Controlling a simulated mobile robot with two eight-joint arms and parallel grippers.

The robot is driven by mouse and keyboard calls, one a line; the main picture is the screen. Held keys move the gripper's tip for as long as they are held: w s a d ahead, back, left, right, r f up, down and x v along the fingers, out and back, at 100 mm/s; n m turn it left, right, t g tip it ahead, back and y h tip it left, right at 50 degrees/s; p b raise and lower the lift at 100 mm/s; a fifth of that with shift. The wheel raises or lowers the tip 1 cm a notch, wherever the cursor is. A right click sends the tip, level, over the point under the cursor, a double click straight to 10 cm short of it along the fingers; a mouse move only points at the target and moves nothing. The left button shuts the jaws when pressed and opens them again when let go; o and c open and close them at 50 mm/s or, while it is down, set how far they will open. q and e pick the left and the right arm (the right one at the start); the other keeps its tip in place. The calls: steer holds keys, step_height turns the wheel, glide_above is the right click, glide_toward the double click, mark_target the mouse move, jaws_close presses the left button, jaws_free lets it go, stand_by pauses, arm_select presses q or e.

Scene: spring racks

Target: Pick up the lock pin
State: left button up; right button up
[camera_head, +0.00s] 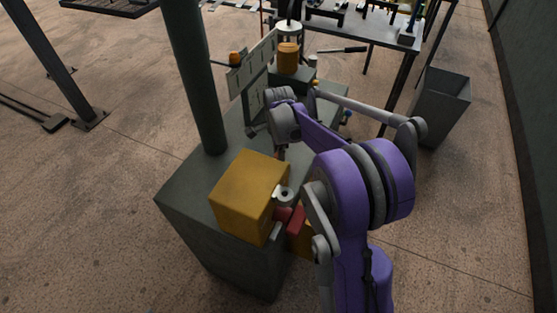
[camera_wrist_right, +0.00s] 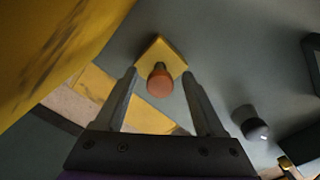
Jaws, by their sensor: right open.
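In the right wrist view, what looks like the lock pin (camera_wrist_right: 160,82) has a round orange-red head and stands out from a small yellow square plate (camera_wrist_right: 174,52) on a grey surface. My right gripper (camera_wrist_right: 159,75) is open, with one finger on each side of the pin's head and visible gaps between. Nothing is held. In the head view my purple right arm reaches over the grey cabinet (camera_head: 190,215), and its links hide the pin and the fingers. My left gripper is not in view.
A large yellow block (camera_head: 245,190) sits on the cabinet's near end; a big yellow surface (camera_wrist_right: 50,45) fills the wrist view's left. A dark round knob (camera_wrist_right: 255,128) is right of the fingers. A dark post (camera_head: 197,80) and an upright panel (camera_head: 255,80) stand close by.

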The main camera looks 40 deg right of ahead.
jaws_close()
stand_by(0.3)
